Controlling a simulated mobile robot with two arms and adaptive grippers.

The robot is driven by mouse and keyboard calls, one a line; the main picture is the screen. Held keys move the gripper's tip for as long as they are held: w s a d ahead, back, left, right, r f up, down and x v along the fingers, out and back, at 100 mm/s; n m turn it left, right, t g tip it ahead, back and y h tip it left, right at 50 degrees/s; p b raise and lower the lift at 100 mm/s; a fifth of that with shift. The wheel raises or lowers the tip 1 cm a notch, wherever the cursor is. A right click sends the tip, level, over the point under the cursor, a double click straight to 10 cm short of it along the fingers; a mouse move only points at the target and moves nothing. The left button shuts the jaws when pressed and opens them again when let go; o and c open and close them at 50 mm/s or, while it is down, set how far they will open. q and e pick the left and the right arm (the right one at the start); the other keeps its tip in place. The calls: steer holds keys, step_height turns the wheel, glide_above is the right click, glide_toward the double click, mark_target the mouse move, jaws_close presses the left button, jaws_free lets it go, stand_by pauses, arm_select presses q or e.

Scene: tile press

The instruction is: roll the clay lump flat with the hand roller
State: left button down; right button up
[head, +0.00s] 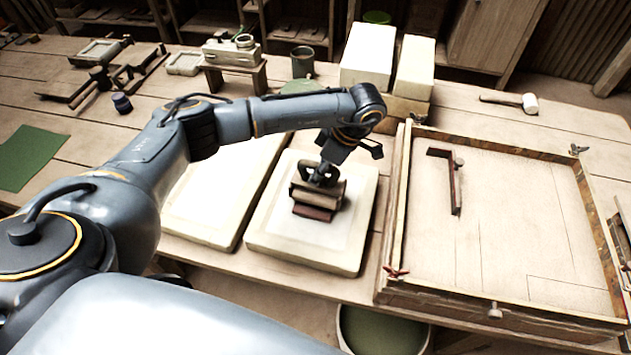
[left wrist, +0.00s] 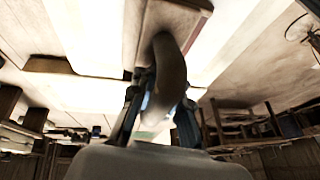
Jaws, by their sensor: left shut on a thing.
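My left gripper (head: 322,170) is shut on the dark arched handle of a brown, block-like tool (head: 328,190), which I take to be the hand roller. In the left wrist view the dark curved handle (left wrist: 170,65) stands between the two fingers. A reddish-brown piece (head: 312,213) shows just under the tool's near side; it may be the clay lump, and most of it is hidden. Both are over the middle of a pale square slab (head: 275,236) on the table. I cannot tell how hard the tool bears on the piece. My right gripper is not in view.
A second pale slab (head: 205,205) lies left of the first. A shallow wooden-framed tray (head: 520,225) stands close on the right, with an angled tool (head: 455,185) in it. White blocks (head: 368,55) stand behind. A green bucket (head: 380,330) is below the front edge.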

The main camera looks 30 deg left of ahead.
mark_target(312, 161)
arm_select(q)
steer(key=shift+w+a, duration=0.1)
steer(key=shift+w, duration=0.35)
steer(key=shift+w+r, duration=0.15)
steer(key=shift+w, duration=0.1)
steer(key=shift+r, duration=0.15)
steer(key=shift+r+p, duration=1.85)
steer(key=shift+r, duration=1.65)
steer(key=shift+a+f, duration=0.1)
steer(key=shift+f, duration=0.05)
